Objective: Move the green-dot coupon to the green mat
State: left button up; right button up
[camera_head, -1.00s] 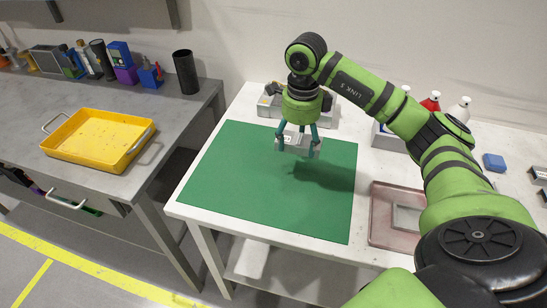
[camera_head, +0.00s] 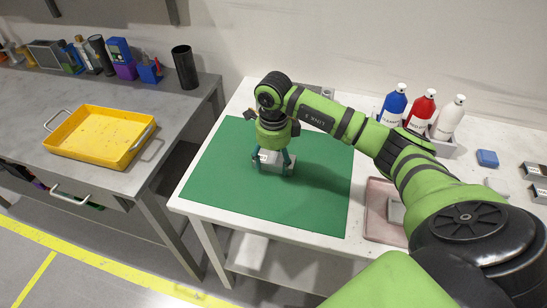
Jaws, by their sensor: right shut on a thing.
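The green mat (camera_head: 240,200) lies flat on the white table. My right gripper (camera_head: 272,168) is over the upper middle of the mat, pointing down. It is shut on a grey block-like piece (camera_head: 273,162), which looks like the coupon. A small pale label shows on the piece; a green dot on it cannot be made out. The piece is at or very near the mat's surface; I cannot tell whether it touches. My left gripper is not in view.
A pinkish tray (camera_head: 375,212) stands right of the mat, partly hidden by my right arm. Blue, red and white bottles (camera_head: 420,110) stand at the back. A yellow tray (camera_head: 85,155) is on the grey bench at left. The mat's front and left are clear.

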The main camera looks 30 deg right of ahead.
aim_at(274, 160)
jog(key=o, duration=0.9)
jog(key=shift+f, duration=0.15)
jog(key=shift+c, duration=0.2)
jog(key=o, duration=0.4)
jog(key=shift+r, duration=0.7)
jog(key=shift+r+b, duration=1.15)
jog(key=shift+r, duration=4.35)
